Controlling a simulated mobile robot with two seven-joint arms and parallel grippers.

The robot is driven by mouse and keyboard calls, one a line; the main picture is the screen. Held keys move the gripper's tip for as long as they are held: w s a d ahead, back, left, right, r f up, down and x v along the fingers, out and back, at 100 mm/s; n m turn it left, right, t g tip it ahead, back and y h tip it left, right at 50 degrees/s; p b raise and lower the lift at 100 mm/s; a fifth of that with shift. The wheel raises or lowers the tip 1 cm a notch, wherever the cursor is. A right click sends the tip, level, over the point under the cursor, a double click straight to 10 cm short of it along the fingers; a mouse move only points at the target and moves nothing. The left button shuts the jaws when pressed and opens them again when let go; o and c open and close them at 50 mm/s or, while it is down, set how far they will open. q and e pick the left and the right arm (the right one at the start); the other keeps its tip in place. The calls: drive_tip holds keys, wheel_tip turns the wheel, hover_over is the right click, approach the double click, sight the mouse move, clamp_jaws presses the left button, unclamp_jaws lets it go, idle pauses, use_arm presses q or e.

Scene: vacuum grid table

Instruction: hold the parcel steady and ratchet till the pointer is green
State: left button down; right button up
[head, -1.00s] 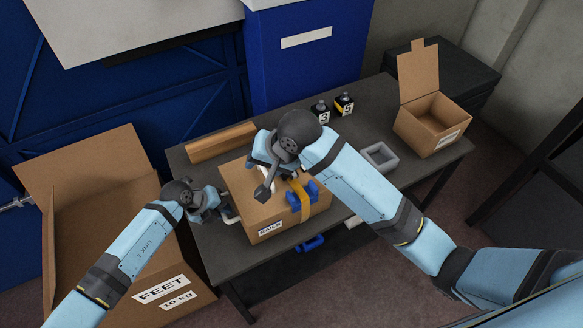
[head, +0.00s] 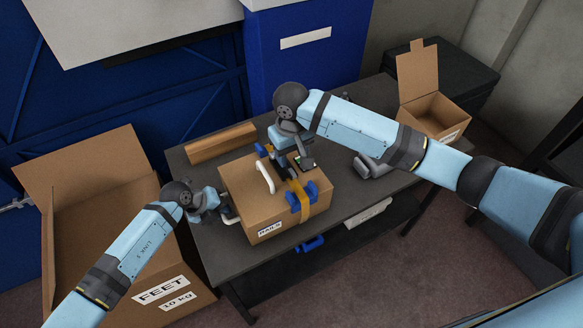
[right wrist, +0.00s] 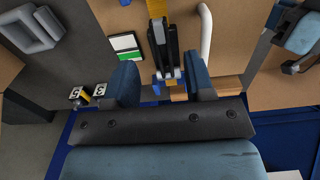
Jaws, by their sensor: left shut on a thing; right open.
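The brown parcel (head: 245,195) sits on the dark table with a yellow strap (head: 305,208) around it, blue corner pieces and a white handle on top. My left gripper (head: 222,208) is shut at the parcel's left side, on what looks like a white side handle (head: 231,219). My right gripper (head: 300,158) is open above the parcel's far part. In the right wrist view its fingers (right wrist: 163,78) stand either side of the black ratchet lever (right wrist: 165,50); contact cannot be told. A white-and-green gauge (right wrist: 124,46) lies beside the strap; its pointer is too small to read.
A long brown carton (head: 220,142) lies along the table's back edge. A grey tray (right wrist: 35,28) and small numbered blocks (right wrist: 88,97) are on the table. An open box (head: 440,115) stands at the right, a large "FEET" box (head: 100,200) at the left.

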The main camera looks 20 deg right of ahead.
sight(291, 171)
wheel_tip(291, 171, down, 6)
drive_tip(key=shift+f, duration=0.1)
drive_tip(key=shift+c, duration=0.5)
clamp_jaws()
